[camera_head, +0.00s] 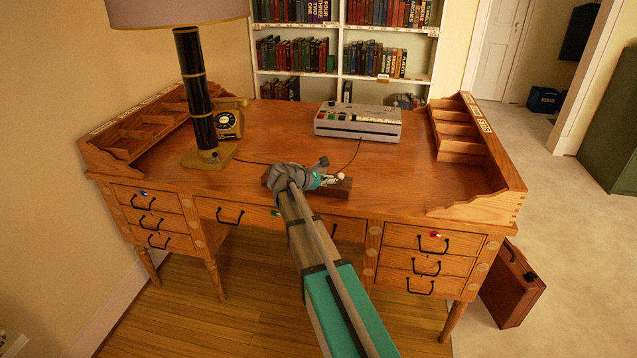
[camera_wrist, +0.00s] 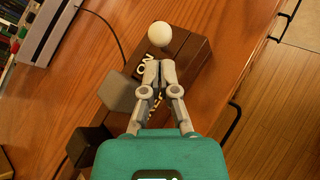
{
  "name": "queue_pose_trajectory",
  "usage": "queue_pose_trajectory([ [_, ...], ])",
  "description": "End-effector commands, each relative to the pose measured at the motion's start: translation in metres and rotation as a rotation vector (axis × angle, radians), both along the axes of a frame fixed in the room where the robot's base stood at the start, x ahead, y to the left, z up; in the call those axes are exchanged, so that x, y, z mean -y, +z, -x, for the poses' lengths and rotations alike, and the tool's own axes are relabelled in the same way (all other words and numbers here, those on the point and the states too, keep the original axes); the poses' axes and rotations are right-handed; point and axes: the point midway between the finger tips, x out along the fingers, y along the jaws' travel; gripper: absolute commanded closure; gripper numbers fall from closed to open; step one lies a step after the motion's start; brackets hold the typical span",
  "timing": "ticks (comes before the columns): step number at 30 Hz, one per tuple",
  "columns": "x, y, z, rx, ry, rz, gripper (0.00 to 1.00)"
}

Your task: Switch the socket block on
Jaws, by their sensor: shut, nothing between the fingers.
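The socket block (camera_head: 341,189) is a dark brown block on the desk top near its front edge, partly hidden by my arm in the head view. In the wrist view the block (camera_wrist: 196,58) bears white lettering that reads "ON" near the fingertips, with more lettering partly covered by the fingers. A white ball knob (camera_wrist: 160,33) shows at the block's far end, just beyond the fingertips; it is small in the head view (camera_head: 341,176). My gripper (camera_wrist: 160,66) is shut and empty, over the block. I cannot tell whether the fingertips touch it.
A grey device (camera_head: 358,121) with coloured buttons stands behind the block, with a cord running forward from it. Raised organisers (camera_head: 458,135) edge both sides.

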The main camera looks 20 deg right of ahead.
Motion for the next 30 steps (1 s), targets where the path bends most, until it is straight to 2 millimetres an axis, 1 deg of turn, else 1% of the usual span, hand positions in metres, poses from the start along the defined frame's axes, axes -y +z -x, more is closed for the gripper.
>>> queue_pose_trajectory([
  [3, 0.0062, 0.0024, 0.0007, 0.000, 0.000, 0.000, 1.00],
  [6, 0.0077, 0.0026, 0.0008, 0.000, 0.001, 0.001, 1.00],
  [15, 0.0057, 0.0023, 0.0008, 0.000, 0.000, 0.000, 1.00],
  [30, 0.0089, 0.0053, -0.0016, -0.042, 0.000, -0.031, 1.00],
])
